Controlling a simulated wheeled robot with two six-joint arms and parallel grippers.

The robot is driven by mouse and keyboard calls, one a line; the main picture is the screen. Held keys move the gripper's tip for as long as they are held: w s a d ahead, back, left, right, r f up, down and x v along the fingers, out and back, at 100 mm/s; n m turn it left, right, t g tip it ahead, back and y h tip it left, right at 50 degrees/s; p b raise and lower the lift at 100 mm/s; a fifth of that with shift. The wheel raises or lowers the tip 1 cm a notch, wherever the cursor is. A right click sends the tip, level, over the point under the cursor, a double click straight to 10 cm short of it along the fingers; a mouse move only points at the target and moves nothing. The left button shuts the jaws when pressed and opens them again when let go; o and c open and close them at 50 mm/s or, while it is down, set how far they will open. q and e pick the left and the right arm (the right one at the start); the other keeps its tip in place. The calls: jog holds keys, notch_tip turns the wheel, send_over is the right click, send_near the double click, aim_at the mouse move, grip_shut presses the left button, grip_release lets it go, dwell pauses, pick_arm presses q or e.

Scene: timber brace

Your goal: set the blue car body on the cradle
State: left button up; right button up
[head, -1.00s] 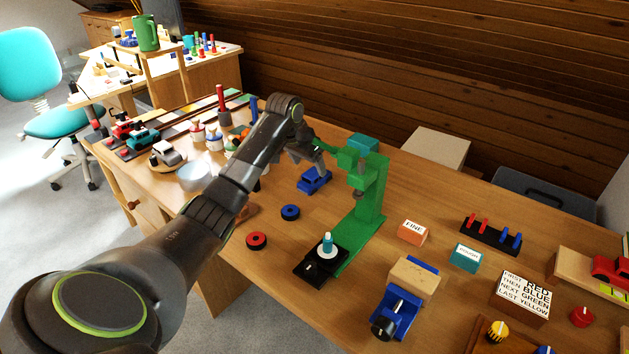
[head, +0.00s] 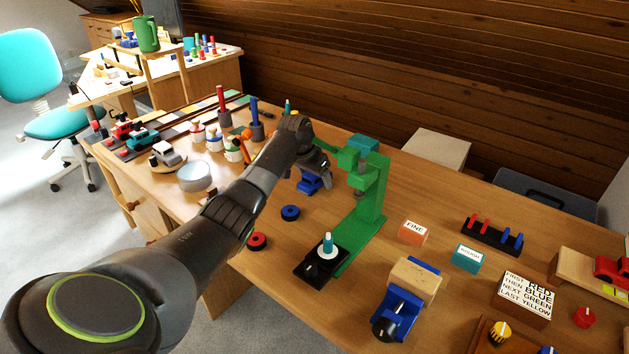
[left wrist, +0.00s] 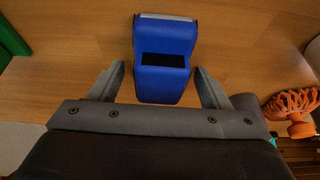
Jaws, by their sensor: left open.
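The blue car body (head: 308,186) sits on the wooden table, left of the green press, partly hidden by my left gripper (head: 312,172). In the left wrist view the car body (left wrist: 165,38), with a dark rectangular opening, lies between and beyond the tips of my left gripper (left wrist: 160,76). The jaws are open, one finger each side, with gaps to the car. I cannot tell for sure which thing is the cradle. My right gripper does not show.
The green press (head: 372,200) stands just right of the car, with a black base (head: 312,268) in front. Paint jars, a glass bowl (head: 195,176) and toy cars stand left.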

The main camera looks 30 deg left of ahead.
pick_arm(q)
jog(key=c, duration=1.1)
notch_tip(320, 180, up, 10)
jog(key=shift+f+p, duration=0.25)
jog(key=shift+p, duration=0.05)
notch_tip(320, 180, up, 9)
jog(key=p, duration=0.8)
